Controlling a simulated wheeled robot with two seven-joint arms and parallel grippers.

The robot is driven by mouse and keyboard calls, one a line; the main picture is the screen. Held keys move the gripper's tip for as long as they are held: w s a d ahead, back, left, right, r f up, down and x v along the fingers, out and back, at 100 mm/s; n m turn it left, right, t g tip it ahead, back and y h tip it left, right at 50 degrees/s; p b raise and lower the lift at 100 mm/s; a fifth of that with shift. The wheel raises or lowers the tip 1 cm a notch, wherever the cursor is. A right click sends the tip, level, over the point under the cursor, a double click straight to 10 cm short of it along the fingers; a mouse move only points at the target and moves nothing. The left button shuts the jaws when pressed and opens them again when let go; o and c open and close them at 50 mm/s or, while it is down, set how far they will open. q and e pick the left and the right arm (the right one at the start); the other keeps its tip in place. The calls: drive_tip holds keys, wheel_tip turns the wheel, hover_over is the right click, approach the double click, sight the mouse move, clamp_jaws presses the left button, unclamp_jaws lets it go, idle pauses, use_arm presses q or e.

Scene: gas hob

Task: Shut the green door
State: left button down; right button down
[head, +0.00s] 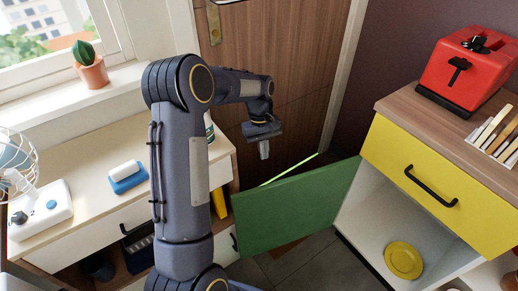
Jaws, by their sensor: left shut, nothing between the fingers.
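The green door (292,208) stands wide open in the middle of the head view. Its right end meets the left side of the cabinet under the yellow drawer (412,172), and its free end points left. The cabinet's lower compartment (368,215) is open to view, with a yellow plate (403,260) inside. My left gripper (264,150) is shut and empty. It points down, above and behind the green door's top edge in the picture, apart from it. My left arm covers part of the left counter. My right gripper is out of view.
A left counter (85,175) holds a fan (38,215) and a blue-and-white item (127,176). A brown wooden door (290,60) closes the back. Grey floor tiles (330,262) are clear in front.

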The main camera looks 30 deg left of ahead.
use_arm(q)
drive_tip(key=s+d+f+b, duration=0.1)
drive_tip(key=s+d+f, duration=0.2)
drive_tip(key=f, duration=0.3)
drive_tip(key=shift+s+d+f, duration=0.2)
drive_tip(key=shift+d+f, duration=0.15)
drive_tip(key=shift+d, duration=0.5)
